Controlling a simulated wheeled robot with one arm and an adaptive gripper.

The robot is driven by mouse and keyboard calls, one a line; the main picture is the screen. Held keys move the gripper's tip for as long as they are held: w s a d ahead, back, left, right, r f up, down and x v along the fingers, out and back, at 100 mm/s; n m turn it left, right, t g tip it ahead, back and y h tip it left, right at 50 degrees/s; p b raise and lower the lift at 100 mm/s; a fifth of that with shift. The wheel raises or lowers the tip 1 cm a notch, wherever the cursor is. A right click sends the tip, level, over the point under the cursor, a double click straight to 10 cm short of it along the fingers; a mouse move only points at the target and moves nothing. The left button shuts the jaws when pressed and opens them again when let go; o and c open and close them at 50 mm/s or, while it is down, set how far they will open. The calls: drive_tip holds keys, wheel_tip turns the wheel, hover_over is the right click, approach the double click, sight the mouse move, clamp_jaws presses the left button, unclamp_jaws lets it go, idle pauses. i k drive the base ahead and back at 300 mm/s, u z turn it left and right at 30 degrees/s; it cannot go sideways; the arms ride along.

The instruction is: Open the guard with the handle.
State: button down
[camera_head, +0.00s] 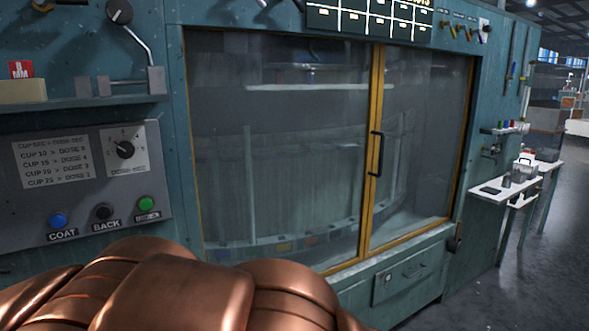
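The guard (290,140) is a pair of glazed panels in yellow frames on the front of a teal machine. A black vertical handle (376,154) sits on the yellow upright where the two panels meet. The guard looks shut, with both panels filling the opening. Behind the glass, a curved row of small items shows dimly. A copper-coloured part of my arm fills the bottom left of the view. My gripper is not in view, so its place relative to the handle cannot be seen.
A grey control panel (85,181) with a dial and several buttons is at the left. A drawer (408,275) is below the guard. White side tables (505,195) stand at the right. The floor (500,290) at the lower right is clear.

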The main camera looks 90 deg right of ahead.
sight(374, 54)
drive_tip(key=u, duration=0.75)
drive_tip(key=k, duration=2.3)
drive_tip(key=z, duration=3.2)
drive_tip(key=i, duration=0.5)
drive_tip(key=u, duration=0.1)
